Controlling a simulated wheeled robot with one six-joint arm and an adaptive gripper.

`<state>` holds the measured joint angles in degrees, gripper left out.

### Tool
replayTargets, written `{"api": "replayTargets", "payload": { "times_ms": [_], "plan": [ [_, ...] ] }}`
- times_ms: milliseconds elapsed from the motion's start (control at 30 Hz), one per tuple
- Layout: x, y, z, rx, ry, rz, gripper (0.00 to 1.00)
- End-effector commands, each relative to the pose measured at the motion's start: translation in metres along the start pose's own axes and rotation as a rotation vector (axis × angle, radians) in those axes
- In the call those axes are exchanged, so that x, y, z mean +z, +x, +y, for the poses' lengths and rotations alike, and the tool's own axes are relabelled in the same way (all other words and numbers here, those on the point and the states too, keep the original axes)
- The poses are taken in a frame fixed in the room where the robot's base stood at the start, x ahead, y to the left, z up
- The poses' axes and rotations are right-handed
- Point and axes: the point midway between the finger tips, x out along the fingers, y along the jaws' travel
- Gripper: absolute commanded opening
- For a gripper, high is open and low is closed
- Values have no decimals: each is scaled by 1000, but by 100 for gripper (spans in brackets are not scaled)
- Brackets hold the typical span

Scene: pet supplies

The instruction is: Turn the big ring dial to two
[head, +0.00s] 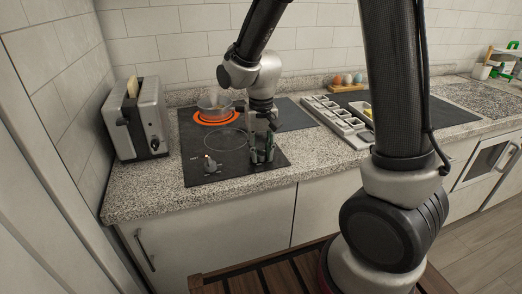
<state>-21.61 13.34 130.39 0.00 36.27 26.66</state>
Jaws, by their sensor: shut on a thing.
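The black hob (199,137) lies in the counter with two rings. The rear ring (231,121) glows orange under a small pot (214,104), and the front ring (228,138) is a dark outline. One dial (210,163) stands at the hob's front left, with a small orange-red mark beside it. My gripper (262,158) points down at the hob's front right and is shut on the big ring dial there. Its fingers hide nearly all of that dial, so its setting cannot be read.
A toaster (142,118) with bread stands left of the hob. A tray with compartments (337,120) lies to the right. Egg-like objects (347,79) stand behind it. The granite counter (150,188) is clear in front of the hob.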

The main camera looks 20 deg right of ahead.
Motion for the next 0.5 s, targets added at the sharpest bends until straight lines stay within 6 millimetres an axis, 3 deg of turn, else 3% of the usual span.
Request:
{"api": "replayTargets", "payload": {
  "times_ms": [33,67,167,500],
  "plan": [
    [-1,0,0,-1,-1,2,6],
    [-1,0,0,-1,-1,2,33],
    [-1,0,0,-1,-1,2,52],
    [0,-2,0,0,-1,1,52]
  ]
}}
